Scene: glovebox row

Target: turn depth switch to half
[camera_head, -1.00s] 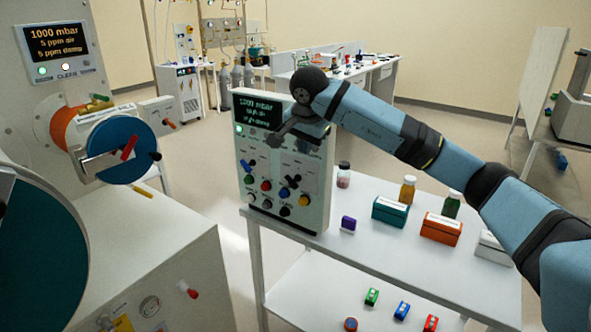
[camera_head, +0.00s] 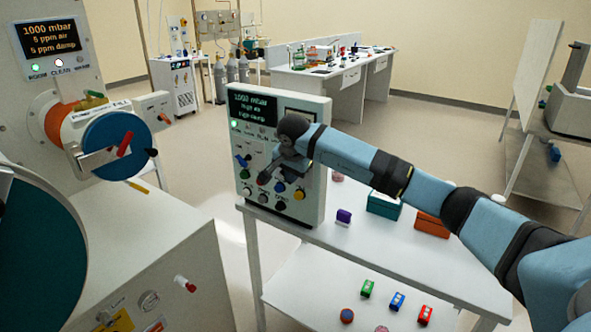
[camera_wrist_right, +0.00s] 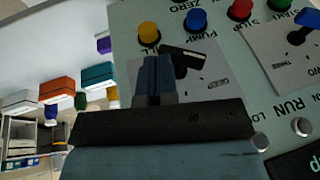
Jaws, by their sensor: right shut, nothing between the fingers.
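The control panel (camera_head: 317,165) stands upright at the left end of the white table. In the right wrist view it appears upside down, and a black-handled rotary switch (camera_wrist_right: 188,57) sits on a white plate with dial marks. Which label belongs to this switch is not readable. My right gripper (camera_head: 265,179) is shut and empty in front of the panel's lower half. In the wrist view its fingers (camera_wrist_right: 156,68) are right beside the switch handle; contact cannot be told. In the head view the gripper largely hides that switch. My left gripper is not in view.
A blue-handled switch (camera_head: 243,161) is on the panel's left. The teal box (camera_head: 384,204) and orange box (camera_head: 431,224) stand on the table.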

